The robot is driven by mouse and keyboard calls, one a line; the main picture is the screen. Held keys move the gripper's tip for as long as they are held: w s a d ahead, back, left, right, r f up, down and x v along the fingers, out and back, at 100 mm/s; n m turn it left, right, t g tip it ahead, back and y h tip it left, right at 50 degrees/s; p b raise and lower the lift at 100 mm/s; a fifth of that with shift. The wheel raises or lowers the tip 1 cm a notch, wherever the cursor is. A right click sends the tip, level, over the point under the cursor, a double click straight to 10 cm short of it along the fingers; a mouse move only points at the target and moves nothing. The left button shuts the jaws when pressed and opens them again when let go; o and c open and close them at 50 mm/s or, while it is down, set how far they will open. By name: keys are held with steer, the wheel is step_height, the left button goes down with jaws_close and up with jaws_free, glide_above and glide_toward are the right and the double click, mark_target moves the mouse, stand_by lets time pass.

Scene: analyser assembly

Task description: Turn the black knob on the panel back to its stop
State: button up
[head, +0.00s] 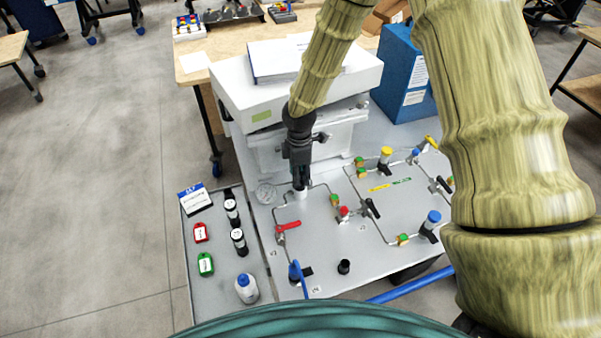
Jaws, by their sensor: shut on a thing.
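The grey panel (330,240) lies flat in the middle of the head view, with thin metal tubing and several valves on it. My gripper (300,181) points down at its upper left part, above a short white fitting (300,193). It is shut on what appears to be the black knob on top of that fitting. The dark fingers hide most of the knob, so its turn angle cannot be told. A separate small black round part (344,267) stands near the panel's front edge, apart from my gripper.
A round gauge (265,193) sits left of my gripper and a red lever (288,226) below it. Black-handled (370,208), yellow-topped (386,153) and blue-topped (433,217) fittings stand to the right. A white box (235,95) stands close behind. Bottles and tags occupy the left tray (215,275).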

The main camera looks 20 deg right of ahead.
steer(key=o, duration=1)
steer(key=shift+f, duration=0.15)
steer(key=shift+o, duration=0.2)
steer(key=shift+r, duration=0.6)
step_height(320, 180, up, 11)
